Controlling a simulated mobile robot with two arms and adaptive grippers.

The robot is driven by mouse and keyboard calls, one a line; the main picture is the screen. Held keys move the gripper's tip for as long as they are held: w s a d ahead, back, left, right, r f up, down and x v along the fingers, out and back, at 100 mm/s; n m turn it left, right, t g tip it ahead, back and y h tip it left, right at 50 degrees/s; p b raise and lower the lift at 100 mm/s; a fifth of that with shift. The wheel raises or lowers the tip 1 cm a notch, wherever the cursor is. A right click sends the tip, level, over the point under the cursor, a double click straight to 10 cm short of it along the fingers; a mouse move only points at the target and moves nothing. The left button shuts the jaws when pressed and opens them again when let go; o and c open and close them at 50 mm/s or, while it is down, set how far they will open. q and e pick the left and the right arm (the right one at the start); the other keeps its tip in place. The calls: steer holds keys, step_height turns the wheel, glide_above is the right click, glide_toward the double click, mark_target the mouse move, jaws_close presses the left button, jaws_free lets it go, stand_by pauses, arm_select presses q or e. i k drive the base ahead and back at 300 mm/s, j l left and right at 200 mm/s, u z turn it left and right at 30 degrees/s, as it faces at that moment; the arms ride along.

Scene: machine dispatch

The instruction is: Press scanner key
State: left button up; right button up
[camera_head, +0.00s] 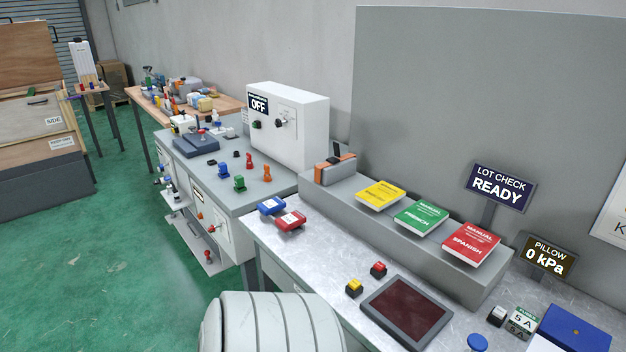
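A flat scanner-like panel (405,312) with a dark red face and dark frame lies on the metal bench. Two small dark blocks stand by its far left side: a yellow-topped key (354,287) and a red-topped key (378,269). I cannot read any label on them, so I cannot tell which is the scanner key. A sign (498,188) behind the bench reads LOT CHECK READY. Neither of my grippers is in view.
Yellow, green and red manuals (471,244) lie on a grey raised shelf (350,199). A blue box (572,330), a blue round knob (477,342) and a PILLOW 0 kPa sign (546,257) are at right. A white machine marked OFF (305,120) stands further left.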

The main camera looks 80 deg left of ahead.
mark_target(378, 266)
steer(key=u, duration=1.95)
